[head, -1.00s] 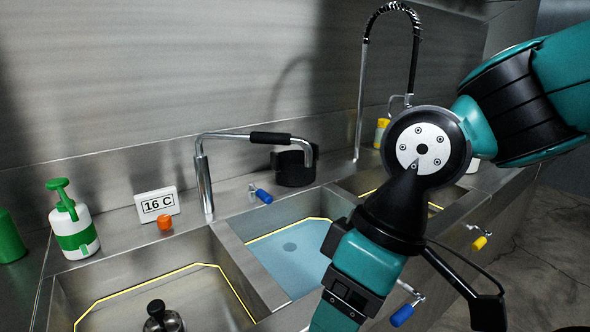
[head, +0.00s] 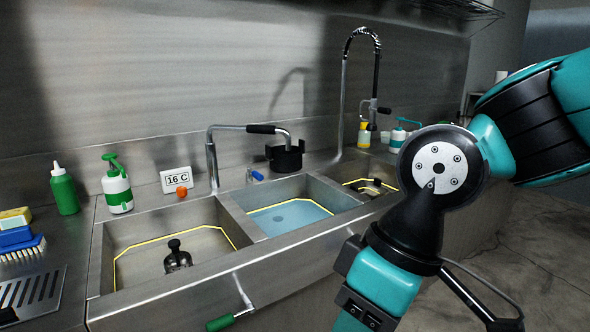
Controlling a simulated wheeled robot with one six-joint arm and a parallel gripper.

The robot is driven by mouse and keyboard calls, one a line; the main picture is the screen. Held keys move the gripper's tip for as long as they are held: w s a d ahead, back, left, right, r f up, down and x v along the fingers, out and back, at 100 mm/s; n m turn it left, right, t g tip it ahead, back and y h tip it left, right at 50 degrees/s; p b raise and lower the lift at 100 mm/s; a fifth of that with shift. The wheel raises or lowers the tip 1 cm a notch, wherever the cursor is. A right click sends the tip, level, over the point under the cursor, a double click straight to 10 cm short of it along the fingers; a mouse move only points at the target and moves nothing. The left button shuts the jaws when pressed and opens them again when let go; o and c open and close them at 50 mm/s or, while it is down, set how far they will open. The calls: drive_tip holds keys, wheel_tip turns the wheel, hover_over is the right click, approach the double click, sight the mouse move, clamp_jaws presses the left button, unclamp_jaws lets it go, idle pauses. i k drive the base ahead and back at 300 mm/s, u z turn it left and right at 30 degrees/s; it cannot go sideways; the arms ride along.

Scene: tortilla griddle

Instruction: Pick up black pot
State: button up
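The black pot (head: 285,158) stands upright on the back ledge of the sink unit, behind the middle basin and beneath the end of a tap spout. It looks like a small dark round vessel; its inside cannot be seen. My teal and black arm fills the right side of the head view, in front of the sink and well apart from the pot. The fingers of my gripper are outside the frame.
The middle basin (head: 250,213) holds bluish water. A black-knobbed item (head: 177,257) stands in the left basin. The tap (head: 212,170) arches beside and over the pot. A green-handled lever (head: 222,322) juts from the front.

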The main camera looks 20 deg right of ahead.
sight(281, 160)
drive_tip(key=z, duration=1.05)
drive_tip(key=i, duration=1.45)
drive_tip(key=u, duration=1.05)
drive_tip(key=i, duration=0.5)
drive_tip(key=u, duration=0.5)
